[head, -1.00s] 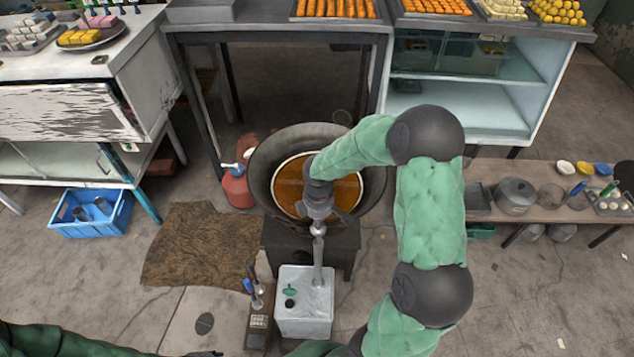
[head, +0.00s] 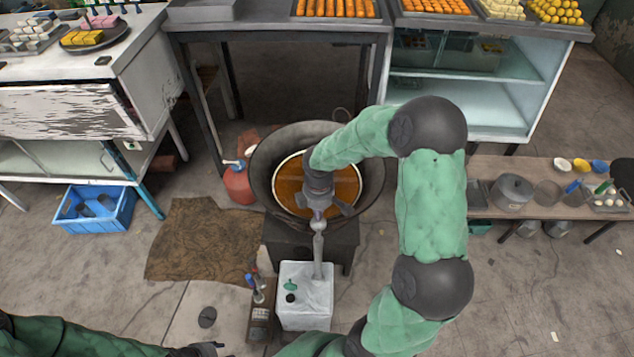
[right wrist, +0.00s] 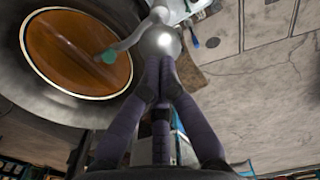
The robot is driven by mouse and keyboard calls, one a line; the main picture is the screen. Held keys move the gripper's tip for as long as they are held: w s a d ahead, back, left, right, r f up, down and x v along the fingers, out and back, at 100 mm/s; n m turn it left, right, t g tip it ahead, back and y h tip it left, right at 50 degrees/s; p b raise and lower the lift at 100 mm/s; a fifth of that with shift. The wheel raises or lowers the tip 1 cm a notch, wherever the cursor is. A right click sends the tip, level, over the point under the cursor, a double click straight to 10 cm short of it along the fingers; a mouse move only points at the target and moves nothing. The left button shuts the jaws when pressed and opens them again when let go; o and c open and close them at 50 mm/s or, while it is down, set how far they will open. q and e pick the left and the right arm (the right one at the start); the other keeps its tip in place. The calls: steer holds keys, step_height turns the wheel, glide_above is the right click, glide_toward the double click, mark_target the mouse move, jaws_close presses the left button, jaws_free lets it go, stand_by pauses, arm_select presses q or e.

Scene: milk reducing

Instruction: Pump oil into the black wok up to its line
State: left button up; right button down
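The black wok (head: 262,185) stands on a dark stove, with orange-brown oil (head: 290,180) inside a pale ring line. In the right wrist view the oil (right wrist: 75,50) appears to reach the pale ring (right wrist: 121,86). A white can (head: 304,312) in front carries a silver pump (head: 318,250) with a round knob (right wrist: 160,42). My right gripper (head: 318,215) is above the pump, its fingers (right wrist: 162,62) together and their tips at the knob, seemingly touching it. The spout reaches over the oil. My left gripper (head: 205,349) shows only partly at the bottom edge.
A red jug (head: 238,186) stands left of the wok beside a brown mat (head: 200,245). A small box with tools (head: 259,320) stands left of the can. A low bench (head: 535,200) with a pot is on the right.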

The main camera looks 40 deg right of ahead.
steer(key=shift+f, duration=0.1)
steer(key=shift+f+b, duration=3.3)
steer(key=shift+f, duration=1.3)
step_height(320, 180, up, 10)
steer(key=p, duration=0.8)
steer(key=shift+f, duration=0.25)
steer(key=shift+f, duration=0.2)
steer(key=shift+f+b, duration=3.3)
steer(key=shift+f, duration=1.2)
steer(key=shift+r+p, duration=3.95)
steer(key=shift+r, duration=0.75)
steer(key=shift+f, duration=0.1)
